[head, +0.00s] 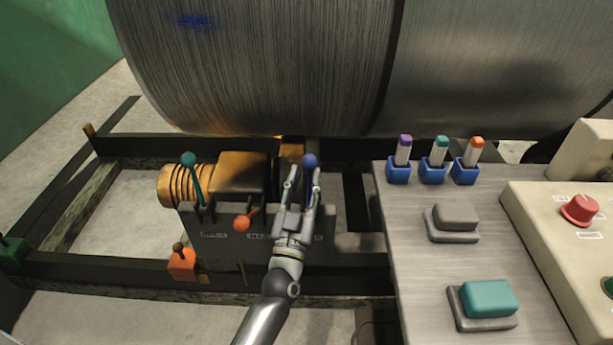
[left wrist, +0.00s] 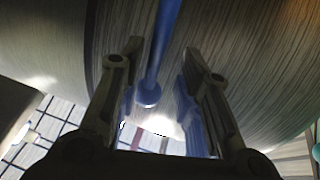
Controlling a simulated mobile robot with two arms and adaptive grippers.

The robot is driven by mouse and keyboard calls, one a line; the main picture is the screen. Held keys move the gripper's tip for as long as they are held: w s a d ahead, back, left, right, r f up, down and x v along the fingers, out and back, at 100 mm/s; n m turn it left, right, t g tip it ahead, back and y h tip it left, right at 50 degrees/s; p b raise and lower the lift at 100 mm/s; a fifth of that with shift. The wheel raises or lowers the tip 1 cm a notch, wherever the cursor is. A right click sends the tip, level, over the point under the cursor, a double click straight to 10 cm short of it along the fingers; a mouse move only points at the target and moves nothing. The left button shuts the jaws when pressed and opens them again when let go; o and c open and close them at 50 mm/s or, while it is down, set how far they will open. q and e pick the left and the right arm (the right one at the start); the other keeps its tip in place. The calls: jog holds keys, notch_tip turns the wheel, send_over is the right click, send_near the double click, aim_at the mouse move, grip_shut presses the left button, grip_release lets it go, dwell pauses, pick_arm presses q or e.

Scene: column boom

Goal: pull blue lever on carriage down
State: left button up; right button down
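The blue lever's round knob (head: 310,160) shows in the head view at the tips of my left gripper (head: 304,172), above the grey carriage (head: 222,245). The gripper is open, its two fingers apart. In the left wrist view the blue lever (left wrist: 163,45) runs down between the two fingers of my left gripper (left wrist: 163,58). Its rounded end sits between them, with gaps visible on both sides. Most of the lever's shaft is hidden behind the fingers in the head view. My right gripper is not in view.
A teal lever (head: 190,160) and an orange lever (head: 242,223) are on the carriage, left of my gripper. A large metal drum (head: 265,65) is behind. A grey panel (head: 400,240) with blue-based switches and buttons stands at right.

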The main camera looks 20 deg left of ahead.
pick_arm(q)
jog(key=shift+w+a+r, duration=0.1)
jog(key=shift+w+r, duration=0.15)
jog(key=shift+w, duration=0.4)
grip_shut()
